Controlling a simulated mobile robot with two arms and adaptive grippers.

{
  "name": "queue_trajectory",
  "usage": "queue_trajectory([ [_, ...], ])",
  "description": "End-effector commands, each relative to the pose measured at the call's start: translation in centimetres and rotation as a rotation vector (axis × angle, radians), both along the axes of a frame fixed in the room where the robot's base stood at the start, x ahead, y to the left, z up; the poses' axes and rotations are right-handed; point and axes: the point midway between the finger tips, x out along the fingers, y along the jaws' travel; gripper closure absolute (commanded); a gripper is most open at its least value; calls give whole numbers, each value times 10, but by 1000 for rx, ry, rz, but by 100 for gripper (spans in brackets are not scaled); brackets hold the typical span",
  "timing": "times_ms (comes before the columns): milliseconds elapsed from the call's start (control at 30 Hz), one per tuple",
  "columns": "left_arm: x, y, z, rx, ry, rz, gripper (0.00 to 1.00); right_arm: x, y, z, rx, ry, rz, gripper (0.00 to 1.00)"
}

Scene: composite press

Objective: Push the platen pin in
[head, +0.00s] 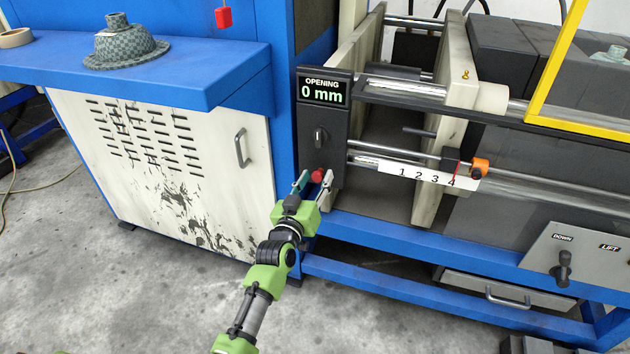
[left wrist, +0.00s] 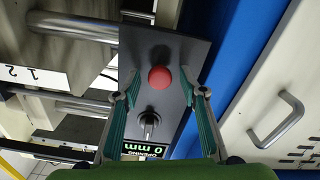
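My left gripper (head: 313,182) is in front of the lower part of the dark control panel (head: 338,130), fingers apart. A round red knob (head: 318,174) on that panel lies between the fingertips; it also shows in the left wrist view (left wrist: 160,78), with a gap on each side. No part is labelled as the platen pin. A brass pin-like piece (head: 466,74) stands out near the top of the pale platen plate (head: 455,95). A dark rod (head: 418,131) sticks out of the plate lower down. My right gripper is not in view.
The panel has a display (head: 323,92) reading 0 mm and a selector knob (head: 319,138). A scale (head: 425,176) and an orange knob (head: 480,168) lie to the right. A blue bench (head: 190,85) stands at left. Levers (head: 563,268) are at lower right.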

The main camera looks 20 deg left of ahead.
Motion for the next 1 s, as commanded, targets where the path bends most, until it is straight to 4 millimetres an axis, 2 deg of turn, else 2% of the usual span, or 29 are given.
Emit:
queue_trajectory([
  [233, -1, 0, 0, 0, 0, 0, 62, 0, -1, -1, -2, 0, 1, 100],
  [367, -9, 0, -1, 0, 0, 0, 62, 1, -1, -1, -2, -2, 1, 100],
  [467, -24, 1, -1, 0, 1, 1, 62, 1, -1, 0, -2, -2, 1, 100],
  [800, -94, 3, -1, 1, 1, 0, 62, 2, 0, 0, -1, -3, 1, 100],
  [1000, -116, 4, -1, 0, 1, 0, 62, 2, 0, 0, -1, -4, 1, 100],
])
